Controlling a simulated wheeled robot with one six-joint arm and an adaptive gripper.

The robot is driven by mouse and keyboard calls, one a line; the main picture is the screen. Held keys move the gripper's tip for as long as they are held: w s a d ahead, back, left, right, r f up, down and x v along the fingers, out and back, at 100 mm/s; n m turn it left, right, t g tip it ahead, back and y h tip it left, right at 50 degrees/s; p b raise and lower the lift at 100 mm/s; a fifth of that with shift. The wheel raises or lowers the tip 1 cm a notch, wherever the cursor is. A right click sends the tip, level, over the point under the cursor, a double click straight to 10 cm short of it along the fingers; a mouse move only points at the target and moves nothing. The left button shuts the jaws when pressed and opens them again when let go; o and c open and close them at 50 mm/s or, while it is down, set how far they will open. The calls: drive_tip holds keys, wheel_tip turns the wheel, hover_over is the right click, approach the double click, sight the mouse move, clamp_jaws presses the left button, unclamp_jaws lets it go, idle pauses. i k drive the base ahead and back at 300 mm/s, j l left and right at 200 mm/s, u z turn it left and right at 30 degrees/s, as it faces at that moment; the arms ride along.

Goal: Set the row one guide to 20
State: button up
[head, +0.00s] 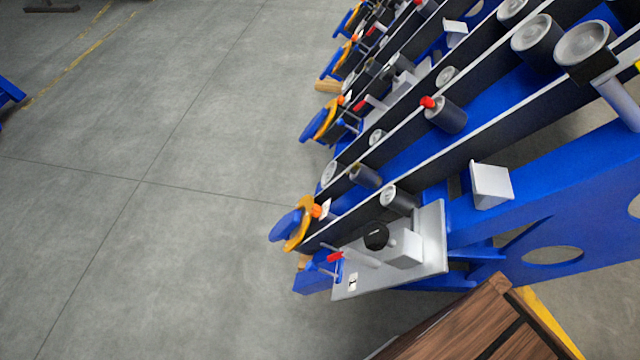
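The harvester chassis (590,165) is blue and runs diagonally across the right half of the head view, with several parallel rows. The nearest row ends in a light grey plate (435,225). On this plate are a white block (404,250), a black round knob (376,237) and a rod with a red tip (335,257). A small white label with a dark mark (352,282) is on the plate's near left corner; I cannot read it. I cannot tell which part is the row one guide or its setting. My gripper is not in view.
Orange and blue rounded pieces (296,224) stick out at the row ends. Grey rollers (400,200) and a white bracket (490,185) sit along the rows. A brown wooden surface (470,325) is at the bottom right.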

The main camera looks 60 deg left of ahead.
sight(310, 265)
drive_tip(key=j+u, duration=0.1)
drive_tip(key=u, duration=0.4)
drive_tip(key=j+u, duration=0.15)
drive_tip(key=u, duration=0.35)
drive_tip(key=j+u, duration=0.1)
drive_tip(key=u, duration=0.4)
drive_tip(key=k+l+u, duration=0.1)
drive_tip(key=k, duration=0.2)
drive_tip(key=k+j+u, duration=0.1)
drive_tip(key=k+u, duration=0.35)
drive_tip(key=k, duration=0.15)
